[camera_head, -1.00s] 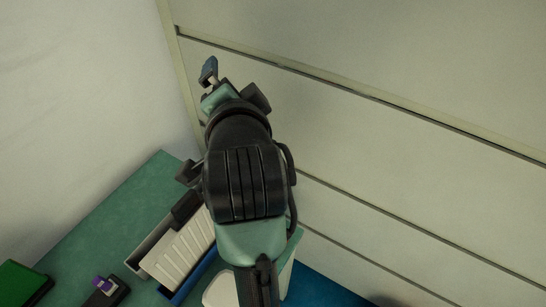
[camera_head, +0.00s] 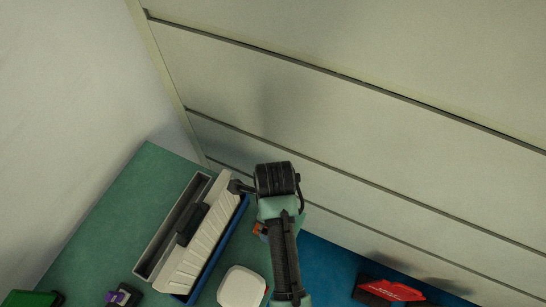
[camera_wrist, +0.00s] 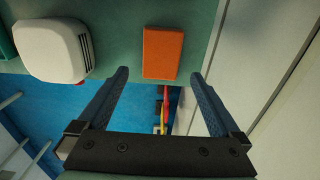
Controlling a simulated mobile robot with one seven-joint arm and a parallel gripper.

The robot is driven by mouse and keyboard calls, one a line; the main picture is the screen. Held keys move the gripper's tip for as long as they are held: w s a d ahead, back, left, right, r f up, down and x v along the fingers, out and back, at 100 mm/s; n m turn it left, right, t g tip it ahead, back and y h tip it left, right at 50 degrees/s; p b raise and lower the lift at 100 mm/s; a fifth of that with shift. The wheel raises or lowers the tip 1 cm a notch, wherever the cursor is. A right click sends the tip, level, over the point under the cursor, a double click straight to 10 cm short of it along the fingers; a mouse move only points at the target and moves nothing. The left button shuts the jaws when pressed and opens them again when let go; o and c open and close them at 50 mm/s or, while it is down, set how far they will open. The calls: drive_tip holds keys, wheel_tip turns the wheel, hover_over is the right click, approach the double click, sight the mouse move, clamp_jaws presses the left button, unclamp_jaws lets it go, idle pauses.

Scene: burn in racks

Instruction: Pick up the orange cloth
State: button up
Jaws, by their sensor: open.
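The orange cloth (camera_wrist: 163,52) shows in the wrist view as a flat orange rectangle on the green surface, near that surface's edge. In the head view only a small orange patch (camera_head: 260,229) shows beside my arm, which hides most of that spot. My gripper (camera_wrist: 160,78) is open and empty in the wrist view. Its two fingers stand apart, one to each side of the cloth in the picture, and do not touch it. In the head view my arm hides the fingertips.
A white rounded box (camera_wrist: 54,48) sits left of the cloth on the green surface (camera_head: 92,225). A long grey tray (camera_head: 165,243) lies further left. A panelled wall (camera_head: 350,140) stands close behind. A red and black object (camera_head: 388,291) lies at lower right over blue floor.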

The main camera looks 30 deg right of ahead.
drive_tip(key=shift+w+f, duration=0.2)
drive_tip(key=shift+f, duration=3.05)
drive_tip(key=c, duration=1.2)
wheel_tip(320, 180, up, 10)
drive_tip(key=o, duration=0.8)
drive_tip(key=c, duration=0.7)
drive_tip(key=shift+o, duration=0.2)
drive_tip(key=shift+s, duration=0.1)
